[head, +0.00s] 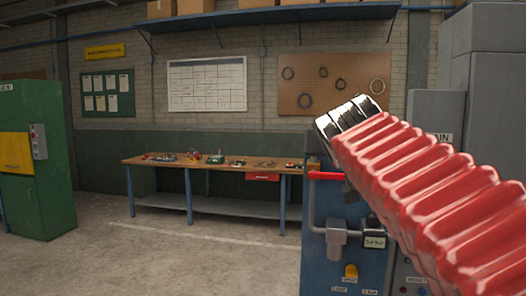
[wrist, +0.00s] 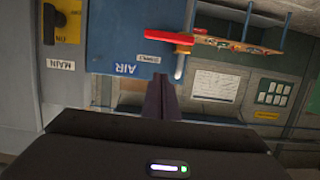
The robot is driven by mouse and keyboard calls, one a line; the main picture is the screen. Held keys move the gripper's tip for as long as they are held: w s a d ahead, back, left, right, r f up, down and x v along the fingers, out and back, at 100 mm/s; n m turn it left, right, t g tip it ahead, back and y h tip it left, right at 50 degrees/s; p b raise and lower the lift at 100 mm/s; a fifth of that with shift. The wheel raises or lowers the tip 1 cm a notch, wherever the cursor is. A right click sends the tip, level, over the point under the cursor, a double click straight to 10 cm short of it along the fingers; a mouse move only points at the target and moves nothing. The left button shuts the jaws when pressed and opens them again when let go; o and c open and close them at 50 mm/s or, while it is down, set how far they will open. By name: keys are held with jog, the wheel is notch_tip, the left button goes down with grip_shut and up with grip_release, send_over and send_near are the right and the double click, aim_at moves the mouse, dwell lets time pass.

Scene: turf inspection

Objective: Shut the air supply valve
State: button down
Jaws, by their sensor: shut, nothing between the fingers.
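The air valve's red lever (head: 326,176) lies roughly level at the upper part of a blue panel (head: 318,255). In the wrist view, which is upside down, the red lever (wrist: 168,35) lies crosswise to a short pale pipe (wrist: 180,68), with a brass-coloured fitting (wrist: 184,49) at the pivot. An "AIR" label (wrist: 125,69) is on the blue panel beside it. My gripper (wrist: 166,82) is shut and empty, its fingertips apart from the lever in the picture. In the head view my red-sleeved arm hides the fingers and part of the panel.
A yellow plate with a black knob (wrist: 62,22) and a "MAIN" label (wrist: 61,64) are beside the blue panel. A grey box (head: 337,232) and yellow knob (head: 351,271) sit lower on the panel. A workbench (head: 225,165) stands behind; open floor lies left.

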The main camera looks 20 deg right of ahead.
jog(key=shift+v, duration=1)
jog(key=shift+f, duration=0.1)
jog(key=s+a+f+n+g+y, duration=0.15)
jog(key=s+a+f, duration=0.25)
jog(key=f, duration=0.6)
jog(key=s+a+f+n+g+y, duration=0.1)
jog(key=s+a+f+g+y, duration=0.15)
jog(key=f, duration=0.75)
jog(key=s+a+f+n+g+y, duration=0.15)
jog(key=s+a+f, duration=0.25)
jog(key=f, duration=0.6)
jog(key=s+a+f+n+g+y, duration=0.2)
jog(key=s+a+f, duration=0.6)
jog(key=s+f, duration=0.1)
jog(key=shift+a, duration=0.15)
jog(key=c, duration=2.5)
grip_release()
jog(key=shift+f, duration=0.1)
jog(key=shift+c, duration=0.2)
